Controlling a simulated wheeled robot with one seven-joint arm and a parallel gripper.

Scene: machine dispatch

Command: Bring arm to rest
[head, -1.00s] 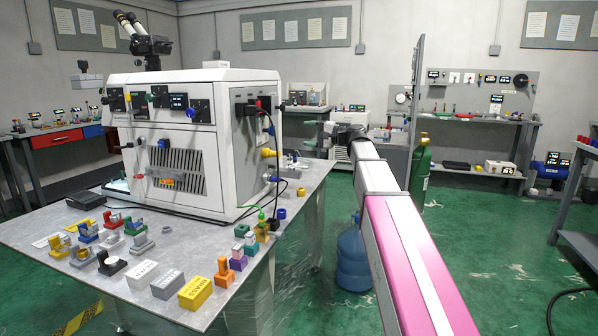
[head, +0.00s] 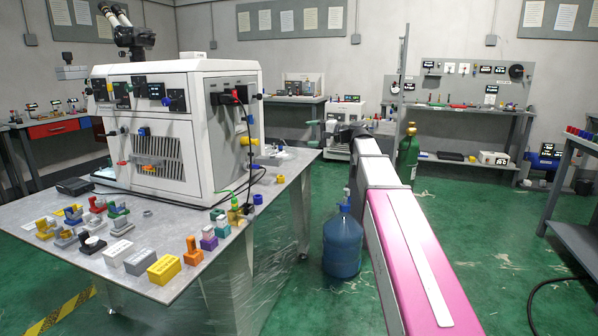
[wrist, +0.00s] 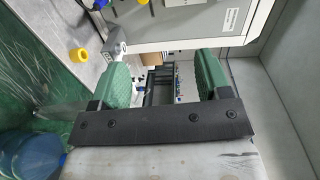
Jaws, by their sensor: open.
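My arm reaches forward over the floor to the right of the table in the head view. My gripper (head: 331,130) shows small at its far end, beside the right side of the white machine (head: 232,142). In the wrist view my gripper (wrist: 163,82) has its two green fingers wide apart with nothing between them. The white machine also shows in the wrist view (wrist: 190,22), beyond the fingers at the top. I cannot tell the exact gap between the fingers and the machine.
The metal table (head: 130,280) holds several small coloured blocks and fixtures. A blue water bottle (head: 342,245) stands on the floor by my arm. A green gas cylinder (head: 408,155) stands farther back. A dark cable (head: 560,285) lies at the right. Green floor (head: 480,230) is open on the right.

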